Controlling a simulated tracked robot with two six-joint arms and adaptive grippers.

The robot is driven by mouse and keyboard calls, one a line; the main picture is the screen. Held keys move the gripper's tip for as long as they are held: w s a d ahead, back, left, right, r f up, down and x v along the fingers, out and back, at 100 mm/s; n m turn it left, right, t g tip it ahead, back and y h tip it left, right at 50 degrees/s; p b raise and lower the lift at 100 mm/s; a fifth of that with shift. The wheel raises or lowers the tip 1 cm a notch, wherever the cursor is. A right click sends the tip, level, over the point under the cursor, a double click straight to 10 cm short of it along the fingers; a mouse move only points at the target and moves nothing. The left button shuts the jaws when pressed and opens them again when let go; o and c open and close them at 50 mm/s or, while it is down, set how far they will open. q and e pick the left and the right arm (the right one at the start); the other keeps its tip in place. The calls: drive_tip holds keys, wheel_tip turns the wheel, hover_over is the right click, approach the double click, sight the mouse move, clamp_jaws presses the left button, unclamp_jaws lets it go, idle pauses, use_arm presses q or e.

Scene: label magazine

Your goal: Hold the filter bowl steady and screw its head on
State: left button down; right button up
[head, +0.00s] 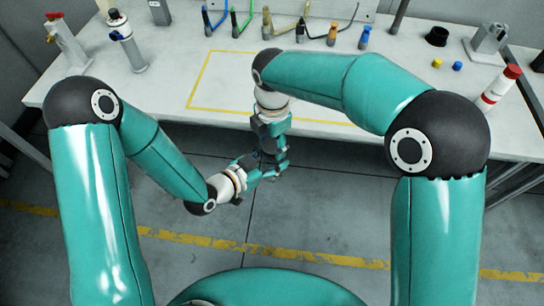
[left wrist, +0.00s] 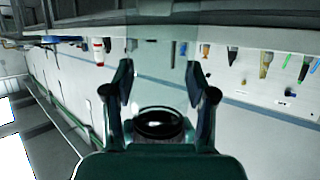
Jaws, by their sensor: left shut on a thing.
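My left gripper (head: 268,172) is low in front of the table, its fingers reaching right. In the left wrist view, a dark round thing with a pale rim (left wrist: 159,123) sits between its finger bases; it looks like the filter bowl, seen partly. My right gripper (head: 277,155) points down just above and beside the left fingers. Its fingertips overlap the left gripper in the head view, so its opening cannot be made out. The bowl is hidden in the head view, and I cannot pick out a filter head between the grippers.
The white table (head: 170,95) carries a yellow-outlined area, mostly bare. A grey cylinder with a black top (head: 126,42) and a red-handled valve (head: 66,42) stand at left. Several coloured tools line the back.

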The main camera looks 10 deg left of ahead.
drive_tip(key=c, duration=0.6)
drive_tip(key=m, duration=0.4)
drive_tip(key=shift+m, duration=0.4)
drive_tip(key=m, duration=1.2)
drive_tip(key=shift+m, duration=0.3)
drive_tip(key=m, duration=0.7)
drive_tip(key=shift+a, duration=0.1)
drive_tip(key=o, duration=1.3)
drive_tip(key=shift+c, duration=0.2)
